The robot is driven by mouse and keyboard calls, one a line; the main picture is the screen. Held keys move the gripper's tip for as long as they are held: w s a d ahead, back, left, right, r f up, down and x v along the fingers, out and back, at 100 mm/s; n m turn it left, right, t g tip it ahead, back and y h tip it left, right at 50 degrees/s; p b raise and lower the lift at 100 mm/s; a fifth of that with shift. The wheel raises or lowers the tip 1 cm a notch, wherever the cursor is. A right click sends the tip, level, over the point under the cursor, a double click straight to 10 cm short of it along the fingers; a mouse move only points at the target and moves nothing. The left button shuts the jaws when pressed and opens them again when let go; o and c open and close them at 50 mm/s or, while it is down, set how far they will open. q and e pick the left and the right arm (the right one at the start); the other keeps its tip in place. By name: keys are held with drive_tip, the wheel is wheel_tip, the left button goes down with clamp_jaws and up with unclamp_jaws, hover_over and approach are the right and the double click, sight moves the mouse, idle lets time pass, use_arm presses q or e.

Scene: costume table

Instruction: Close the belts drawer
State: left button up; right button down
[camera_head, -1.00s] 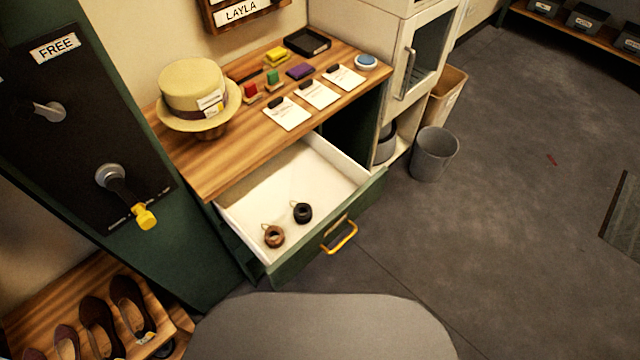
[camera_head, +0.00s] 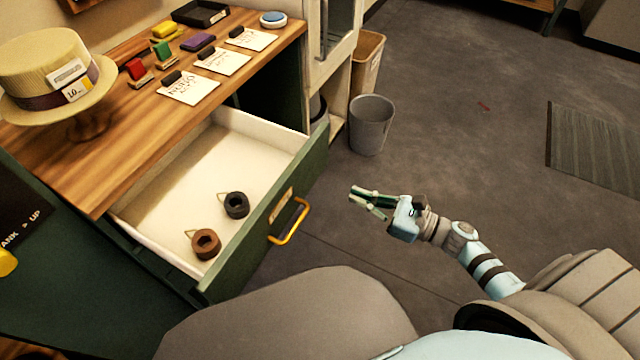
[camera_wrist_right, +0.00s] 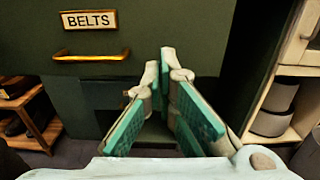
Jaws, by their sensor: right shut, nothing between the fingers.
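The belts drawer (camera_head: 316,165) stands pulled out from the green cabinet under the wooden top. Its white inside holds a brown rolled belt (camera_head: 206,243) and a black rolled belt (camera_head: 236,205). Its yellow handle (camera_head: 290,221) also shows in the right wrist view (camera_wrist_right: 92,56), below the BELTS label (camera_wrist_right: 90,19). My right gripper (camera_head: 364,201) is shut and empty, in front of the drawer and to the right of the handle, apart from it in the head view. In the right wrist view its fingers (camera_wrist_right: 161,68) point at the drawer front, right of the handle. My left gripper is not in view.
On the wooden top (camera_head: 130,120) are a straw hat (camera_head: 45,65), several cards, colored blocks and a black tray (camera_head: 200,13). A grey bin (camera_head: 371,125) stands on the floor right of the cabinet. The floor in front of the drawer is clear.

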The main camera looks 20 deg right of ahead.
sight(308, 176)
drive_tip(key=x, duration=1)
drive_tip(key=shift+w+a, duration=0.1)
drive_tip(key=shift+w, duration=0.1)
